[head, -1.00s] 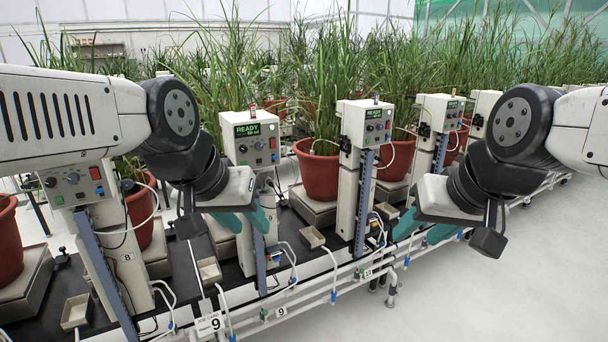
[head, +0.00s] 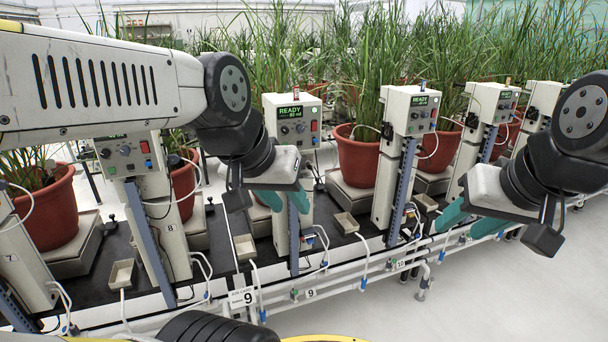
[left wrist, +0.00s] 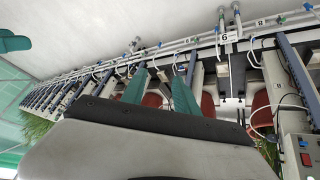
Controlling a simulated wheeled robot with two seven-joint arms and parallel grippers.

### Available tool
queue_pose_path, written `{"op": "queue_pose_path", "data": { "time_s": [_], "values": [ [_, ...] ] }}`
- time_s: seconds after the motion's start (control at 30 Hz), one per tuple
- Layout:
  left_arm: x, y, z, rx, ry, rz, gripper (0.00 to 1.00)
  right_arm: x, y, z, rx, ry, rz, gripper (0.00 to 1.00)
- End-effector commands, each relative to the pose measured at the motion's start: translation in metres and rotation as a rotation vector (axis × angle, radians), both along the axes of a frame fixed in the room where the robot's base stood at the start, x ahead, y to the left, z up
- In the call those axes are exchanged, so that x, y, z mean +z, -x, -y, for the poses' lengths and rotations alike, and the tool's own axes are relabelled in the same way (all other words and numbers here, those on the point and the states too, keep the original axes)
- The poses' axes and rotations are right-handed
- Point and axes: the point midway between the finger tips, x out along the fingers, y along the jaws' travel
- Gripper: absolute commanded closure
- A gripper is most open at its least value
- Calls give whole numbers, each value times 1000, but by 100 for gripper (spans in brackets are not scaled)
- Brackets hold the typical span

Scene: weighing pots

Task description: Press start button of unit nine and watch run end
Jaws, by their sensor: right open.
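Unit nine's control box (head: 293,120) stands on its post in the head view, its green display reading READY. A red button (head: 314,126) and a smaller dark blue-green one (head: 315,140) are on the right of its face. My left gripper (head: 285,200) is in front of the post, below the box, with its teal fingers apart and empty; they also show spread in the left wrist view (left wrist: 160,90). Whether they touch the post cannot be told. My right gripper (head: 471,220) is open and empty, further right along the bench.
Unit eight (head: 130,155) is to the left, another READY unit (head: 410,110) to the right. Potted plants (head: 357,155) stand behind. The floor (head: 480,300) at front right is clear.

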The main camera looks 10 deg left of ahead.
Motion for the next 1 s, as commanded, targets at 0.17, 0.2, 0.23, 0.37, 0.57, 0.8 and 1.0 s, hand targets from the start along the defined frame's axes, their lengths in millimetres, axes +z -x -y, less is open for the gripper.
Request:
{"op": "queue_pose_path", "data": {
  "time_s": [0.17,0.2,0.23,0.37,0.57,0.8,1.0],
  "values": [
    [0,0,0,0,0,0,87,0,0,0,0,0,0,55],
    [0,0,0,0,0,0,95,0,0,0,0,0,0,55],
    [0,0,0,0,0,0,100,0,0,0,0,0,0,55],
    [0,0,0,0,0,0,100,0,0,0,0,0,0,55],
    [0,0,0,0,0,0,100,0,0,0,0,0,0,55],
    [0,0,0,0,0,0,100,0,0,0,0,0,0,55],
    [0,0,0,0,0,0,100,0,0,0,0,0,0,55]
  ]
}}
